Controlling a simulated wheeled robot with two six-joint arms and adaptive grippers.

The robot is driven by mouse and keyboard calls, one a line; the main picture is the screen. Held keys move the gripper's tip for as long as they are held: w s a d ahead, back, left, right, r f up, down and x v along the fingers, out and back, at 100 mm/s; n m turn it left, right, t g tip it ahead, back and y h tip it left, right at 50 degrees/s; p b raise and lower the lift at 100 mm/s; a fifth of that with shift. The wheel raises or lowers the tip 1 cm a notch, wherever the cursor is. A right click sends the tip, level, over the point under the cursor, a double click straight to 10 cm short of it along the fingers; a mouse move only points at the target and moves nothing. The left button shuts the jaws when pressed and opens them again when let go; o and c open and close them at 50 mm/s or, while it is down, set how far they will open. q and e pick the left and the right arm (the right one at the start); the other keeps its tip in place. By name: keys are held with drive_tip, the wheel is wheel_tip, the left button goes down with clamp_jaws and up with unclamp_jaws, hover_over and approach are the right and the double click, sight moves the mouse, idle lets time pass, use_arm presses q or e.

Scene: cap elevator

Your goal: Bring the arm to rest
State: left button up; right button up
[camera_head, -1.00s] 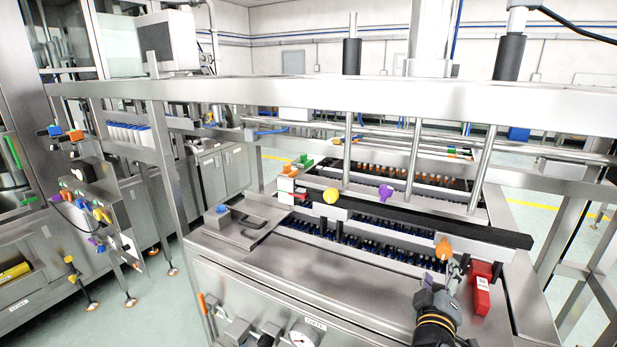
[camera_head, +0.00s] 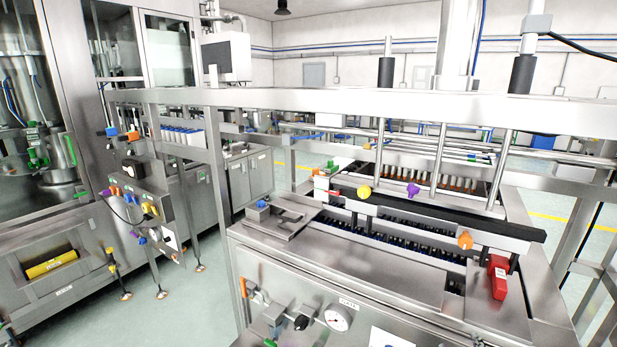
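Neither gripper shows in the head view now, and no part of my arms can be made out. The cap elevator machine (camera_head: 300,275) stands in front of me, with a steel top and a black bar (camera_head: 430,214) across it. A yellow knob (camera_head: 364,192), a purple knob (camera_head: 413,190) and an orange knob (camera_head: 465,240) sit along the bar. A red block (camera_head: 498,278) stands at the right end of the top.
A steel frame beam (camera_head: 350,107) crosses above the machine, with upright posts. A panel with coloured knobs (camera_head: 140,198) stands to the left, beside a cabinet holding a yellow cylinder (camera_head: 50,264). Open floor (camera_head: 190,310) lies between.

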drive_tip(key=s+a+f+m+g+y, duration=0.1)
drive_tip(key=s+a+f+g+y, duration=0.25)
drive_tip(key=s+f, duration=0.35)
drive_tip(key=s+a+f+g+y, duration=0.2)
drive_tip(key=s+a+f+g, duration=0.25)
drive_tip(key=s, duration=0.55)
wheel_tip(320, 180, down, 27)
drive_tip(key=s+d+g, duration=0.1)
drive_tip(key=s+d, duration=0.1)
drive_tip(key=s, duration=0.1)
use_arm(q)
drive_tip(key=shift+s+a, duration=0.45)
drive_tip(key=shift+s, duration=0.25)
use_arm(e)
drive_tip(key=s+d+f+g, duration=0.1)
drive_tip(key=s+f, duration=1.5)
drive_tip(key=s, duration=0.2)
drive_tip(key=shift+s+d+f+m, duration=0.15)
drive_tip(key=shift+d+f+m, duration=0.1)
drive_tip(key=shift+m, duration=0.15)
